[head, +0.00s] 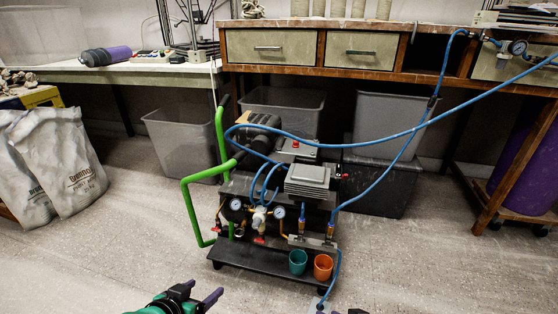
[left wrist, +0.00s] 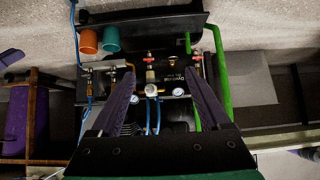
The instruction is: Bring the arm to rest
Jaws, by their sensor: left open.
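My left gripper (head: 203,298) comes in at the bottom edge of the head view, green and black with purple fingers. In the left wrist view my left gripper (left wrist: 160,82) has its two purple fingers well apart, with nothing between them. It hangs in the air in front of the black pump cart (head: 262,262), apart from it as far as I can see. A small dark tip at the bottom edge, right of centre in the head view, may be my right gripper; the rest is out of frame.
The cart carries gauges, a teal cup (head: 298,262) and an orange cup (head: 323,267), with a green handle (head: 191,205). A blue hose (head: 398,135) loops to the bench (head: 310,78). White sacks (head: 62,165) stand left. Floor at front left is clear.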

